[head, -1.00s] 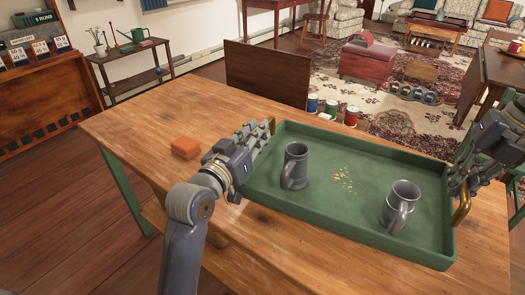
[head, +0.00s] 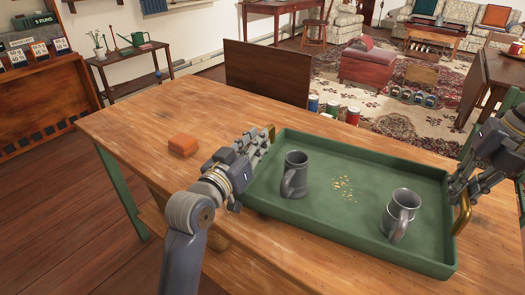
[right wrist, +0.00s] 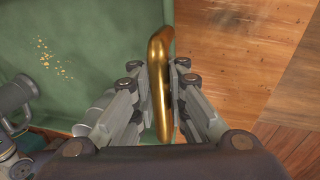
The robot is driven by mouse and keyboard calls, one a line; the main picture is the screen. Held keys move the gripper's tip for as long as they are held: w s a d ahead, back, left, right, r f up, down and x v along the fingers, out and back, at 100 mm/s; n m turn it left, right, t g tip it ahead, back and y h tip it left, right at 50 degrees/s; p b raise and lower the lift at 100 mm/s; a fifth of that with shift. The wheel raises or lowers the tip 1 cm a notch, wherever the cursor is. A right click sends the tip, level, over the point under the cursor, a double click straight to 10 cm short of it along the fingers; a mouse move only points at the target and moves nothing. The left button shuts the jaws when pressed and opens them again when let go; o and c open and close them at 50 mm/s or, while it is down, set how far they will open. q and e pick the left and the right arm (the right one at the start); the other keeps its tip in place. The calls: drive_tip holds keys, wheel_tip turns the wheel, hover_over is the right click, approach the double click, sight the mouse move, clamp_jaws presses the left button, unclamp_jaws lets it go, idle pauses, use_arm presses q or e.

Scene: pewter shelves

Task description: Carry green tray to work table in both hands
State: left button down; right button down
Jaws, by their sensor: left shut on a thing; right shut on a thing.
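The green tray (head: 350,143) is level over the right part of the wooden work table (head: 150,120); I cannot tell whether its underside touches the top. Two grey metal mugs stand upright in it, one at the left (head: 294,175) and one at the right (head: 400,214), with yellow crumbs (head: 344,187) between them. My left gripper (head: 262,142) is shut on the tray's left brass handle, mostly hidden by the fingers. My right gripper (head: 462,192) is shut on the right brass handle (right wrist: 160,60), which shows between its fingers in the right wrist view.
An orange block (head: 182,145) lies on the table left of the tray. The table's left part is otherwise clear. Beyond the far edge are a dark wooden panel (head: 265,72), several paint-like cans (head: 332,107) and a patterned rug (head: 400,120).

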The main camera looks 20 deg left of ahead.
use_arm(q)
drive_tip(key=shift+d, duration=0.1)
use_arm(e)
drive_tip(key=shift+a+f, duration=0.2)
use_arm(q)
drive_tip(key=c, duration=1.9)
unclamp_jaws()
drive_tip(key=shift+f, duration=0.25)
drive_tip(key=shift+c, duration=0.2)
use_arm(e)
drive_tip(key=c, duration=2.1)
unclamp_jaws()
drive_tip(key=shift+f, duration=0.15)
use_arm(q)
drive_tip(key=o, duration=0.4)
use_arm(e)
drive_tip(key=o, duration=0.5)
use_arm(q)
drive_tip(key=shift+r, duration=0.1)
use_arm(e)
drive_tip(key=shift+s, duration=0.1)
use_arm(q)
drive_tip(key=shift+s+r, duration=0.1)
use_arm(e)
drive_tip(key=shift+d, duration=0.15)
